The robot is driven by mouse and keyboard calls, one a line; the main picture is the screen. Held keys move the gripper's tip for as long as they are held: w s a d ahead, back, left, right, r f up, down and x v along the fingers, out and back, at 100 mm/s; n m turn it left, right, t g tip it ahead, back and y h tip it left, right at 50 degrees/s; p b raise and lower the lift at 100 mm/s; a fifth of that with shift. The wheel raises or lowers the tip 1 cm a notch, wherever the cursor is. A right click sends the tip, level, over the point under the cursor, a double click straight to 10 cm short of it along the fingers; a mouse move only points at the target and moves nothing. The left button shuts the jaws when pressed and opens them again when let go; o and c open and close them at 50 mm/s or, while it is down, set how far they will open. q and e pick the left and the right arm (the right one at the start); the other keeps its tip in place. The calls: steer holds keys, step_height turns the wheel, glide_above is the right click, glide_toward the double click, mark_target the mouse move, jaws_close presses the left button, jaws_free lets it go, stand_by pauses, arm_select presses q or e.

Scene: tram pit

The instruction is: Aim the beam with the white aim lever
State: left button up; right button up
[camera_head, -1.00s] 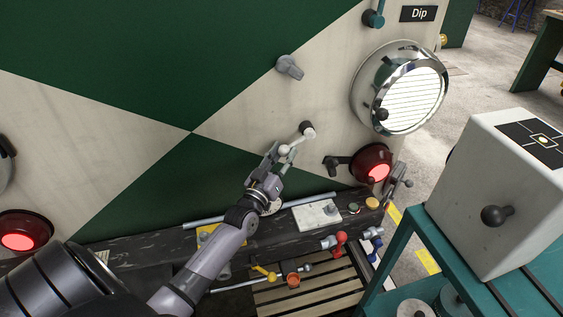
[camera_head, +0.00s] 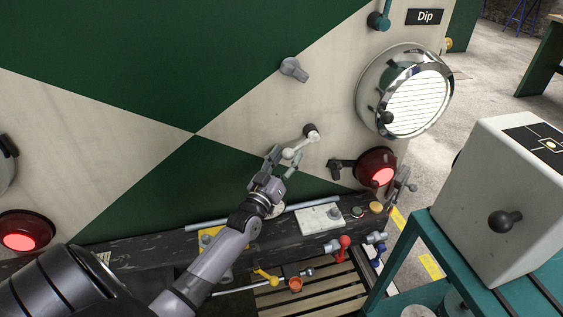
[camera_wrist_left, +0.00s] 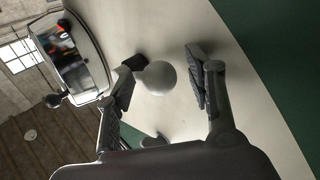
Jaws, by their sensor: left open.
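The white aim lever (camera_head: 299,146) is on the panel, with a dark pivot at its upper right and a pale ball knob at its lower left end. My left gripper (camera_head: 282,163) is open near the knob. In the left wrist view the ball knob (camera_wrist_left: 156,77) shows between the spread fingers of my left gripper (camera_wrist_left: 160,82), with gaps on both sides. The round chrome headlamp (camera_head: 406,91) is lit. The white box (camera_head: 492,192) has a dark target plate (camera_head: 527,131) on top with a light patch inside its marked frame. My right gripper is out of view.
A grey knob (camera_head: 293,69) is above the lever, and a red lamp (camera_head: 375,167) with a dark handle is to its lower right. Below runs a dark beam (camera_head: 130,254) with small fittings. A teal cart (camera_head: 433,235) carries the box at right.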

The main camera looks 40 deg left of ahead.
arm_select(q)
steer(key=v, duration=1.2)
